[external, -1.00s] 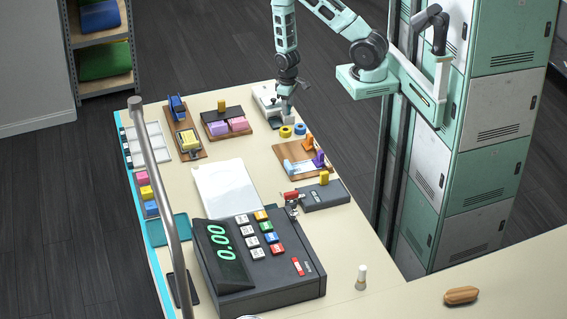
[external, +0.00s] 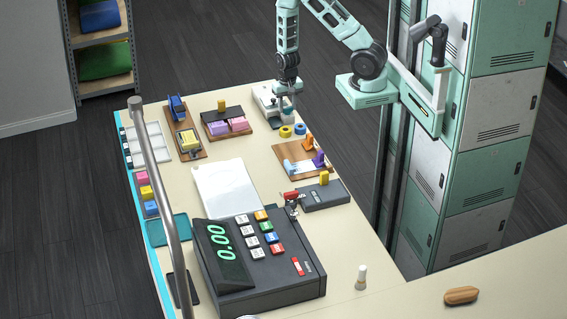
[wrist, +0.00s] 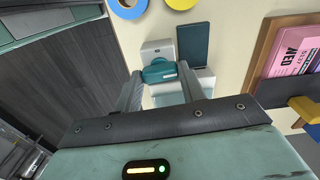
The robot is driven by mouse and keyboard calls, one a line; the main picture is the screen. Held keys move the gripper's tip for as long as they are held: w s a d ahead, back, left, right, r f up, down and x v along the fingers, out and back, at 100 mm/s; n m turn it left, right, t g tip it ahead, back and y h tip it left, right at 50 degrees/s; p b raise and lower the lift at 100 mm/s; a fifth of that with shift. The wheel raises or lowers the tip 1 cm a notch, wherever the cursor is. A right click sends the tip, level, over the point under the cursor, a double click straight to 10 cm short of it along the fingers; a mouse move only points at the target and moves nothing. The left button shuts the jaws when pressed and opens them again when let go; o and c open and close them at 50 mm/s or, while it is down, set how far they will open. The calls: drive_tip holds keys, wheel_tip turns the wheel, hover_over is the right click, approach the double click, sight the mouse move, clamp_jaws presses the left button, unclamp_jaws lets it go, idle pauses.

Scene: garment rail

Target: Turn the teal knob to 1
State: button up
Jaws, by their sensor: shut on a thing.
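The teal knob (wrist: 158,71) shows in the wrist view on a pale white-grey unit (wrist: 157,46). The knob has a small light mark on its right side. My gripper (wrist: 161,80) is shut on the knob, with one finger at its left and one at its right. In the external view the white unit (external: 264,96) is at the far right corner of the table, and my gripper (external: 285,105) is down at it. The knob is hidden by my gripper there. I cannot read any numbers around the knob.
A dark teal panel (wrist: 193,44) lies right beside the knob. Blue (external: 286,131) and yellow (external: 300,129) rings lie just in front of the unit. Lockers (external: 494,130) stand behind my arm.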

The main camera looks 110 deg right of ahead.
sight(288, 107)
drive_tip(key=shift+m, duration=0.4)
drive_tip(key=o, duration=0.7)
drive_tip(key=shift+r, duration=0.15)
wheel_tip(288, 107, up, 17)
drive_tip(key=p, duration=0.3)
idle(0.6)
